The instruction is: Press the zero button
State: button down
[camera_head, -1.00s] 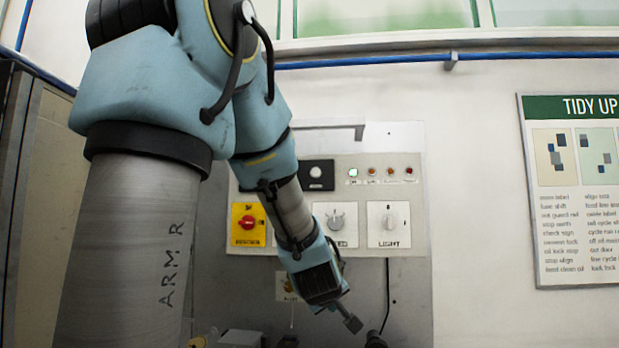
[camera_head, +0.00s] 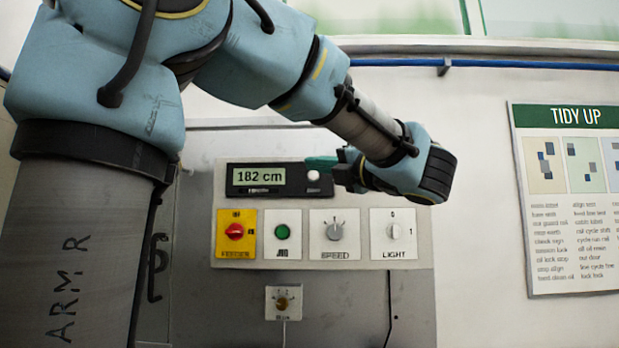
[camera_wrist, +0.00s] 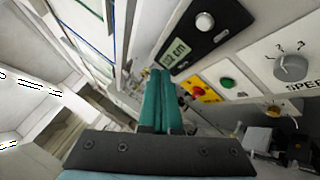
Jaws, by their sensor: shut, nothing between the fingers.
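The zero button is most likely the round white button (camera_head: 313,176) on the black display unit (camera_head: 245,191). Its label is too small to read. The display reads 182 cm. The button also shows in the wrist view (camera_wrist: 205,21), up and to the right of my fingertips. My gripper (camera_head: 312,163) points left in the head view, its teal fingers just above the button in the picture. My gripper also shows in the wrist view (camera_wrist: 160,73), with its fingers together and empty. There the fingers and button look apart; the exact gap cannot be told.
Below the display are a red knob on a yellow plate (camera_head: 235,231), a green JOG button (camera_head: 282,232), a SPEED dial (camera_head: 335,231) and a LIGHT switch (camera_head: 393,231). A small switch box (camera_head: 283,302) sits lower. A TIDY UP poster (camera_head: 570,200) hangs at right.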

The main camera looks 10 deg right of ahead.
jog(key=shift+w, duration=0.1)
jog(key=p, duration=0.4)
send_near(313, 176)
jog(key=w+a+r, duration=0.2)
jog(key=w+a, duration=0.1)
jog(key=a, duration=0.2)
jog(key=shift+w+r, duration=0.15)
jog(key=shift+w, duration=0.2)
jog(key=shift+w+b, duration=0.1)
jog(key=shift+b, duration=0.35)
dwell(1.1)
jog(key=shift+w+b, duration=0.3)
jog(key=shift+w+d, duration=0.15)
jog(key=shift+w, duration=0.3)
dwell(0.6)
jog(key=shift+s+b, duration=0.15)
jog(key=shift+b, duration=0.3)
jog(key=shift+s+b, duration=0.65)
jog(key=shift+s, duration=0.05)
